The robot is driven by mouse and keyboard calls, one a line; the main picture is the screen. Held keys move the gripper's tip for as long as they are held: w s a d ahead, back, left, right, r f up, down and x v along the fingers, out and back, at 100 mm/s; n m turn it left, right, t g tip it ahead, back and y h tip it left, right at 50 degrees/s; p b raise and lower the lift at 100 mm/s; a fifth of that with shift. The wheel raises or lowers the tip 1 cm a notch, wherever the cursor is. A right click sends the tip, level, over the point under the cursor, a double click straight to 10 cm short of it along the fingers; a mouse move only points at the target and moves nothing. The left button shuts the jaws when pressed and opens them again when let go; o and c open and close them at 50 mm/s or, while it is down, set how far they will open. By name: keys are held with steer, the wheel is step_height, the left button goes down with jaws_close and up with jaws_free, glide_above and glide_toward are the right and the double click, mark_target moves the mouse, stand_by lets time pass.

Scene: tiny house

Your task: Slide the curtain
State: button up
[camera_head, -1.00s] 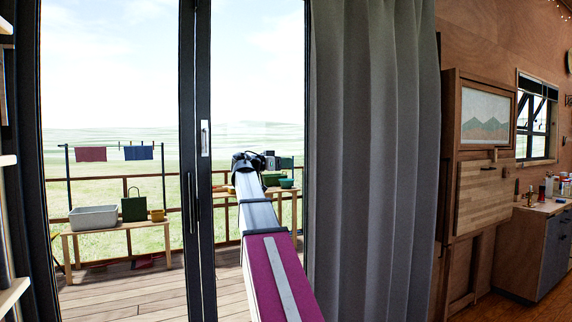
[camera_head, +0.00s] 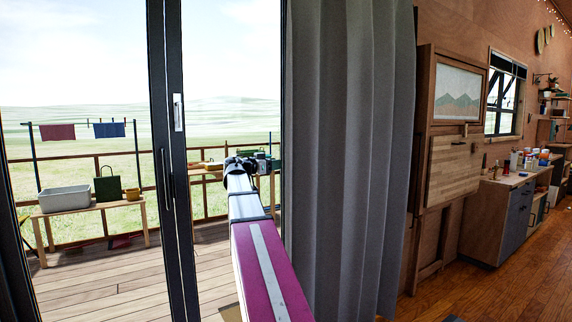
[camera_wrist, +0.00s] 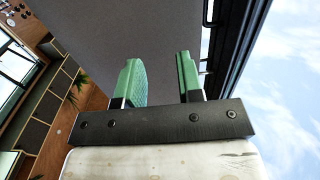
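The grey curtain (camera_head: 345,150) hangs in vertical folds at the right side of the glass door, bunched and covering only that side. My arm reaches forward, with my gripper (camera_head: 262,163) just left of the curtain's left edge in the head view. In the wrist view, my gripper (camera_wrist: 160,75) has two green fingers apart, with a clear gap between them. A plain grey surface, seemingly the curtain (camera_wrist: 150,30), fills the view beyond the fingers. I cannot tell whether any finger touches it. No cloth is visibly pinched.
The dark sliding door frame (camera_head: 171,160) stands left of my arm. Outside are a deck, railing and a bench (camera_head: 92,208) with a grey tub. Right of the curtain is a wooden cabinet (camera_head: 452,165), then a counter (camera_head: 508,190) with clutter. Wooden floor (camera_head: 530,270) is clear at right.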

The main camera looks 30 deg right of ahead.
mark_target(286, 162)
steer(key=shift+w+d, duration=0.1)
steer(key=shift+d, duration=2.7)
jaws_close()
